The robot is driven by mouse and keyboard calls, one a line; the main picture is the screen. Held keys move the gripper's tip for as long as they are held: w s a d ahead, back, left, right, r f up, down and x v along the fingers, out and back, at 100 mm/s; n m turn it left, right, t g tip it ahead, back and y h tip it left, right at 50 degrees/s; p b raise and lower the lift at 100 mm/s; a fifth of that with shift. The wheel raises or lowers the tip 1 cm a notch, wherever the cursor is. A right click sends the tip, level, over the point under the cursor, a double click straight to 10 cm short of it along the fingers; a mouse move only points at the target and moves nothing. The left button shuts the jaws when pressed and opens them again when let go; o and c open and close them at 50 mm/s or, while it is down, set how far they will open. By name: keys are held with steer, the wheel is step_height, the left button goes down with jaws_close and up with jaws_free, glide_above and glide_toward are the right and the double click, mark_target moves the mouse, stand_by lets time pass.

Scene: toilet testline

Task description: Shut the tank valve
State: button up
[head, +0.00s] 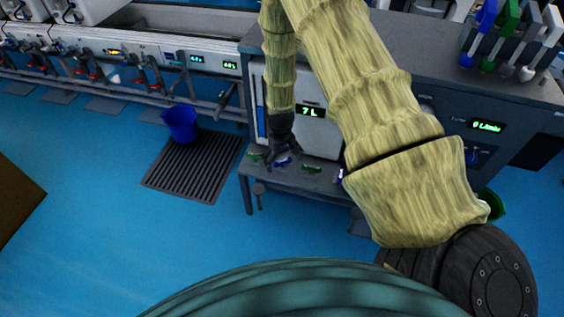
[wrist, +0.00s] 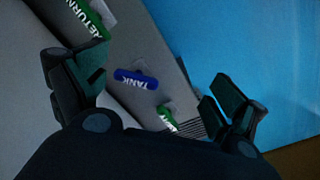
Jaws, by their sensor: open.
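The tank valve is a small blue handle marked TANK (wrist: 136,79) on a grey ledge in the wrist view. It lies between my gripper's two fingers, nearer the left one. Its blue handle (head: 283,162) also shows in the head view, just below the fingers and partly covered. My gripper (head: 281,153) hangs down over the ledge, and its dark fingers (wrist: 157,82) are spread wide with nothing held. I cannot tell whether a finger touches the handle.
A green RETURN handle (wrist: 88,18) and another green handle (wrist: 168,120) flank the tank valve closely. The white tank with a "7 L" display (head: 309,112) stands behind. A blue bucket (head: 181,122) is at left by a floor grate (head: 190,170). The blue floor in front is clear.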

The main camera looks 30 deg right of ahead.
step_height(320, 180, up, 3)
glide_above(283, 161)
step_height(283, 161, down, 11)
steer(key=shift+w+r+b, duration=0.15)
steer(key=shift+b, duration=0.35)
steer(key=c, duration=1)
